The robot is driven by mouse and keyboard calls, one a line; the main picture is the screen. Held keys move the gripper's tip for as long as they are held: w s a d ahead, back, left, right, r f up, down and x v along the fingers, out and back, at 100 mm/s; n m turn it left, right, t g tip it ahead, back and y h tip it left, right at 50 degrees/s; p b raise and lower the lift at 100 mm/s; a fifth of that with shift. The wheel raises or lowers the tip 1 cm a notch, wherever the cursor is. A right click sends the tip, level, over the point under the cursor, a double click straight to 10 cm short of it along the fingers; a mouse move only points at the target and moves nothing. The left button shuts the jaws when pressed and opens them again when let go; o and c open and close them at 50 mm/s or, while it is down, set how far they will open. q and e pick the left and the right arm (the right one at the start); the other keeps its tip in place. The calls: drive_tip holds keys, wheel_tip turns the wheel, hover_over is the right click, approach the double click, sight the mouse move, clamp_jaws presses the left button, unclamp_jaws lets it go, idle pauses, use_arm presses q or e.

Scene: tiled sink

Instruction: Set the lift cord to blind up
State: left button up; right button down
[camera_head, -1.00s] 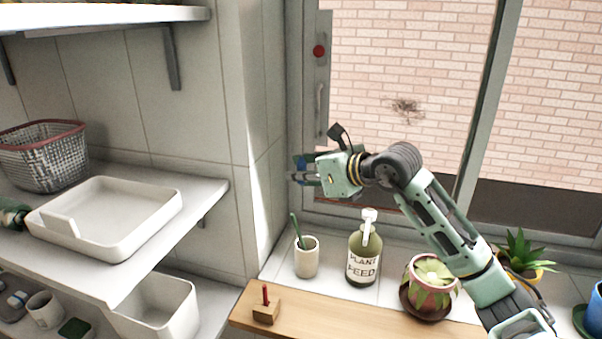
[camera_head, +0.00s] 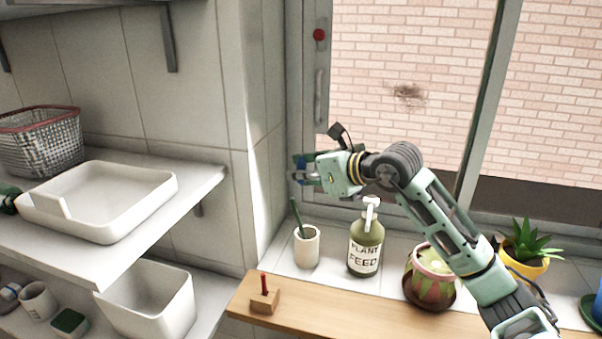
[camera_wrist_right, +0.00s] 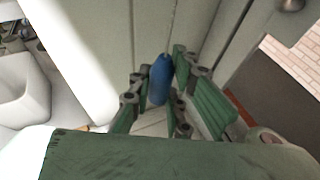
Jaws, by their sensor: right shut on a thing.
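My right gripper (camera_head: 303,170) is by the left side of the window frame, above the sill. It is shut on a small blue cord pull (camera_head: 300,166). In the right wrist view the blue cord pull (camera_wrist_right: 160,80) stands between the green fingers of the gripper (camera_wrist_right: 157,92). The blind is not visible in these frames.
On the sill stand a cream cup (camera_head: 307,248), a plant feed bottle (camera_head: 366,245), a flower pot (camera_head: 430,278) and a yellow-potted plant (camera_head: 525,262). A wooden block with a red peg (camera_head: 264,300) sits on the front ledge. A shelf at left holds a white tray (camera_head: 100,205) and a basket (camera_head: 40,145).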

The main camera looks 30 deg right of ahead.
drive_tip(key=shift+a+f, duration=0.1)
drive_tip(key=shift+f, duration=0.8)
use_arm(q)
drive_tip(key=shift+f, duration=0.55)
use_arm(e)
drive_tip(key=shift+a, duration=0.1)
drive_tip(key=c, duration=2.1)
unclamp_jaws()
drive_tip(key=o, duration=0.4)
drive_tip(key=shift+r, duration=0.15)
drive_tip(key=shift+o, duration=0.2)
drive_tip(key=shift+r, duration=0.1)
